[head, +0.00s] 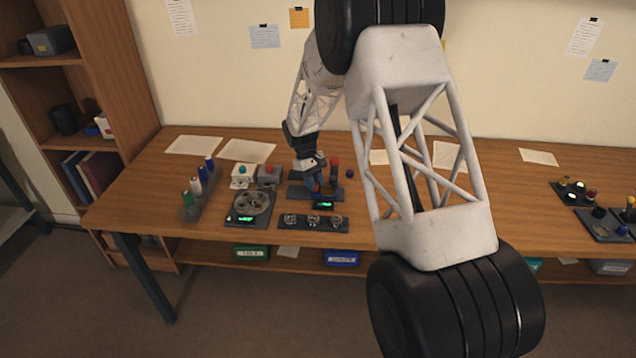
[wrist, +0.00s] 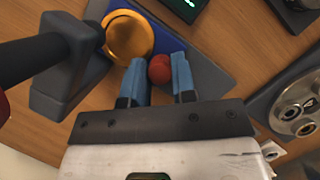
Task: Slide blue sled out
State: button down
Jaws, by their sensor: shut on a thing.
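The blue sled (wrist: 172,42) shows in the wrist view as a flat blue plate with a round gold disc (wrist: 129,35) on it. A red ball-shaped knob (wrist: 159,70) sits between the blue fingers of my gripper (wrist: 159,76), which is shut on it. A dark grey block (wrist: 62,75) with a black cylinder stands beside the disc. In the head view my gripper (head: 318,184) is low over the small dark blue-grey station (head: 333,195); the arm end hides most of the sled there.
A panel with round metal sockets (head: 314,223) lies in front of the station. A dial unit (head: 250,205) with a green display is at its left, beside a rack of coloured cylinders (head: 198,192). A red-topped post (head: 334,166) stands close behind my gripper. The table right of the station looks mostly clear.

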jog(key=a, duration=0.8)
jog(key=shift+a, duration=0.1)
jog(key=c, duration=0.9)
grip_release()
jog(key=shift+r, duration=0.15)
jog(key=shift+v, duration=3.75)
jog(key=shift+r, duration=0.1)
